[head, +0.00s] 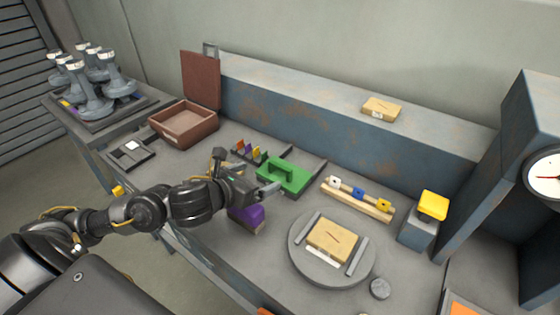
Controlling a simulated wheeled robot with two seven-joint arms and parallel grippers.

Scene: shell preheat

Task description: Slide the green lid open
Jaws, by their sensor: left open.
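The green lid (291,177) lies flat on the bench near its middle, with a raised green handle on top. Dark rails run beside it towards the back. My left gripper (270,189) is at the lid's front left side, with its fingers pointing right towards the lid. Its jaws are open, and I cannot tell whether a finger touches the lid. A purple block (247,218) is partly hidden under my left gripper. My right gripper is not in view.
Small coloured pieces (250,151) stand behind the lid. A wooden rack (357,198) and a round plate (301,260) with a wooden block (332,240) are to the right. An open brown box (183,126) stands at the left. A yellow-topped grey block (419,229) is further right.

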